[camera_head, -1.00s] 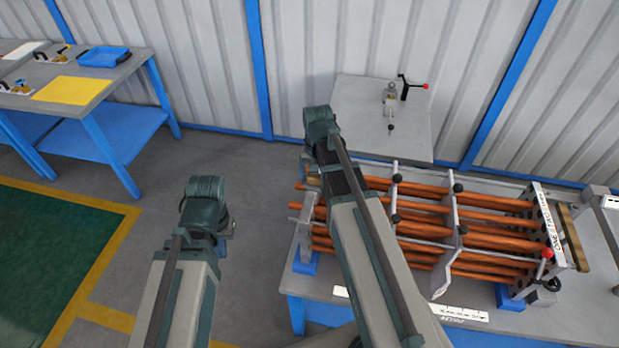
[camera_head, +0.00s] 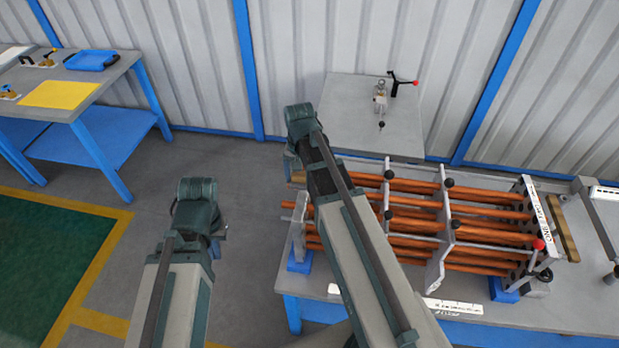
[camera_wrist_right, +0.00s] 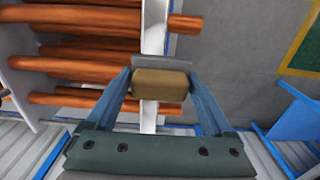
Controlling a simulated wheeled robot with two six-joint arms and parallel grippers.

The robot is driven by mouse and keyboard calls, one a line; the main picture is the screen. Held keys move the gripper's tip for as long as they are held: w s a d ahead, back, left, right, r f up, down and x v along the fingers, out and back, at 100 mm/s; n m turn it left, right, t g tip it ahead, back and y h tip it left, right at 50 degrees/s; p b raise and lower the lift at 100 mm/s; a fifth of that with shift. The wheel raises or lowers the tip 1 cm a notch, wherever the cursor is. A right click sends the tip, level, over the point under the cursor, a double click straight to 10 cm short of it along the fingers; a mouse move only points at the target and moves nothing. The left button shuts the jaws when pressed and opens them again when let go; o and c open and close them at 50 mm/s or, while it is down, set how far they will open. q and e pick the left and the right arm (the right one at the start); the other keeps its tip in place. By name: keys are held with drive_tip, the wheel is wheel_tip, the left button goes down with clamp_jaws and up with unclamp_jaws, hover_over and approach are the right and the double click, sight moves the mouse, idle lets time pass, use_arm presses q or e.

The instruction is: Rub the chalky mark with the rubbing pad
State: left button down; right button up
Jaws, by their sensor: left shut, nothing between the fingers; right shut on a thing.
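The rubbing pad (camera_wrist_right: 160,85) is a tan block, shut between the blue fingers of my right gripper (camera_wrist_right: 160,78) in the right wrist view. A sliver of tan at the bundle's left end shows beside my right wrist in the head view. Ahead of the pad is the pale upright end plate (camera_wrist_right: 153,28) of the tube bundle; I cannot tell if they touch. My left gripper (camera_head: 216,243) is mostly hidden by its own wrist, shut and empty, over the floor left of the bench. I cannot make out the chalky mark.
The bundle of orange tubes (camera_head: 410,240) with pale baffle plates lies on the grey bench (camera_head: 560,309). A grey side table (camera_head: 345,110) with a small clamp fixture (camera_head: 380,98) stands behind it. A blue-legged table (camera_head: 118,72) is at the far left. Floor between is clear.

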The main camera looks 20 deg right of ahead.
drive_tip(key=shift+w+a, duration=0.3)
drive_tip(key=shift+a, duration=0.1)
wheel_tip(320, 180, up, 6)
drive_tip(key=p, duration=0.6)
drive_tip(key=shift+r, duration=0.1)
wheel_tip(320, 180, up, 3)
drive_tip(key=p, duration=0.3)
idle(0.4)
idle(0.3)
